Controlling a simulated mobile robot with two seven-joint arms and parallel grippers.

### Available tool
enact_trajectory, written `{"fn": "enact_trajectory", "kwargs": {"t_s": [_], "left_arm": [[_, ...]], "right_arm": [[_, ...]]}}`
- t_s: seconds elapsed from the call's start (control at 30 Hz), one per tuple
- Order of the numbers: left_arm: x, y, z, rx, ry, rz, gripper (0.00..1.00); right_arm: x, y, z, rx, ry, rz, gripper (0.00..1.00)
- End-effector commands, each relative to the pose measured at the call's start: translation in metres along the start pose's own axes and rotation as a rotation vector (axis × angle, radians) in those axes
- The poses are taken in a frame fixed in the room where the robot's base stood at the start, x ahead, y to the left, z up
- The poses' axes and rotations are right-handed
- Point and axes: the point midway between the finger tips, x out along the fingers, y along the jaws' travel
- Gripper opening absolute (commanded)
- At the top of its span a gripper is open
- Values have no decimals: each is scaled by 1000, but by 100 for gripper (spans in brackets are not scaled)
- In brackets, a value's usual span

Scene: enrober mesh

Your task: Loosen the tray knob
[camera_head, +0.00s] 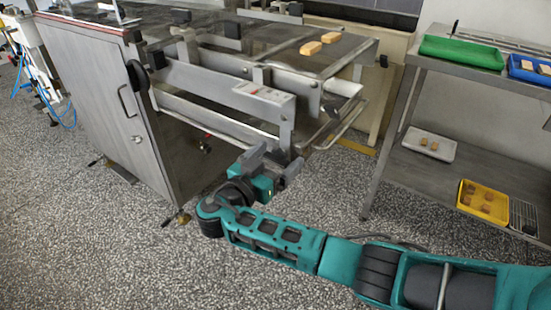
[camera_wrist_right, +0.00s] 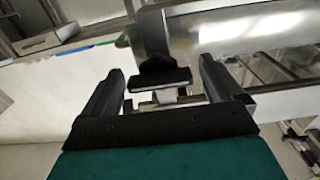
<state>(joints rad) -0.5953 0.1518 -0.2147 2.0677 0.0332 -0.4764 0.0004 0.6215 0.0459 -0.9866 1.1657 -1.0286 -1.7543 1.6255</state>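My right gripper (camera_head: 272,168) is at the lower front of the machine, under the end of the conveyor frame. In the right wrist view its two fingers (camera_wrist_right: 160,76) stand apart, with a dark block-shaped part (camera_wrist_right: 161,78) between them. This part may be the tray knob; I cannot tell for sure. Small gaps show on both sides of it, and a short pale cylinder (camera_wrist_right: 166,96) shows just beyond its lower edge. In the head view my gripper hides this spot. My left gripper is in neither view.
The steel machine cabinet (camera_head: 95,100) has a black round knob (camera_head: 138,77) at its corner. Bars (camera_head: 222,88) and a white roller end (camera_head: 343,88) are close above my gripper. A shelf rack (camera_head: 400,172) with trays stands right. The speckled floor (camera_head: 120,265) in front is clear.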

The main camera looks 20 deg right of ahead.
Motion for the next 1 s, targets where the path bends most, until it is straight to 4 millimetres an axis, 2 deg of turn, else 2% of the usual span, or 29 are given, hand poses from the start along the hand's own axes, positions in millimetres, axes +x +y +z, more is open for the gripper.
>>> {"fn": "enact_trajectory", "kwargs": {"t_s": [0.07,0.57,0.8,1.0], "left_arm": [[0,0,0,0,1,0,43],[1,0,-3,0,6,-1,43],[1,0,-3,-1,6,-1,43],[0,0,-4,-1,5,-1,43]], "right_arm": [[0,0,0,0,0,0,86],[0,0,0,0,1,0,38],[-1,0,-1,-17,2,1,38],[0,0,-1,-100,2,2,38]]}}
